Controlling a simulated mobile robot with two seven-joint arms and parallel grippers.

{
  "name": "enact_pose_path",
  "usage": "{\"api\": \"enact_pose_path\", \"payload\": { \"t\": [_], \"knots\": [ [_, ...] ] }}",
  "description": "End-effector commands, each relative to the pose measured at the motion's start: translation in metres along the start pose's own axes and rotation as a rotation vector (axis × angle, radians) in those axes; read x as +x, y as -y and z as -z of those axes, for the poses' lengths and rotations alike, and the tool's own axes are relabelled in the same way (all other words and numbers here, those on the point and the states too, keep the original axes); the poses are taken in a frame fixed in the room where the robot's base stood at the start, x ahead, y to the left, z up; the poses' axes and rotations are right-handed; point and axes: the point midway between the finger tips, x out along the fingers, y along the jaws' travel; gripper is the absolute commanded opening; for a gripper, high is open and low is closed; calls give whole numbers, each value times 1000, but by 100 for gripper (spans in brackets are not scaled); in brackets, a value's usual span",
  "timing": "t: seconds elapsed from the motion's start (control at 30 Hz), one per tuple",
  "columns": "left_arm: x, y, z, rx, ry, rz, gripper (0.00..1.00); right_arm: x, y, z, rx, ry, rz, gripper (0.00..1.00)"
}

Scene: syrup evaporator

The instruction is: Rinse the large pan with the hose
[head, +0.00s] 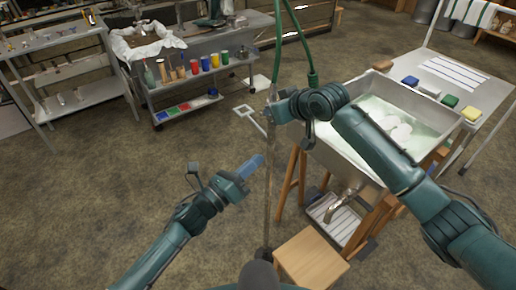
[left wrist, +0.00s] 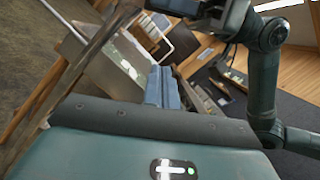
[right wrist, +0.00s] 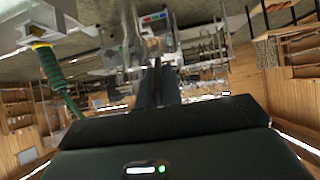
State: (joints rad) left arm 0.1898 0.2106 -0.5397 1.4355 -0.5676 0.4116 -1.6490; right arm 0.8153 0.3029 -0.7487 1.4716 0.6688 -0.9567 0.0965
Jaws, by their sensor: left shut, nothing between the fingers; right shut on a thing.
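A large open metal basin (head: 330,152) with pale foamy liquid stands on wooden legs at the right; it seems to be the large pan. My right gripper (head: 273,110) is left of the basin, shut on what seems to be a long thin upright rod (head: 268,180); whether the rod joins the hose is unclear. In the right wrist view a green grip (right wrist: 55,75) hangs left of the fingers. My left gripper (head: 252,166) is shut and empty, left of the rod.
A spigot (head: 343,205) sits low on the basin's front, above a slatted tray. A wooden stool (head: 310,258) stands in front. Colored blocks (head: 449,101) lie on the table at right. A cart (head: 180,88) with colored cups stands at back left. The floor between is mostly clear.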

Motion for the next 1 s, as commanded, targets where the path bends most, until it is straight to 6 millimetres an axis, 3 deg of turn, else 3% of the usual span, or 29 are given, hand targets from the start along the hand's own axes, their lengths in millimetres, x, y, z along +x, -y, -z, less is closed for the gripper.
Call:
{"api": "enact_pose_path", "payload": {
  "t": [0.4, 0.7, 1.0],
  "knots": [
    [88, 2, -1, -5, 2, 1, 0, 0, 0, -1, 0, 2, 1, 0],
    [95, 0, -36, -4, 1, 0, 0, 0, 0, -1, 0, 2, 1, 0],
    [96, 0, -39, -6, 1, -2, 0, 0, 0, -1, 0, 2, 1, 0]
  ]
}}
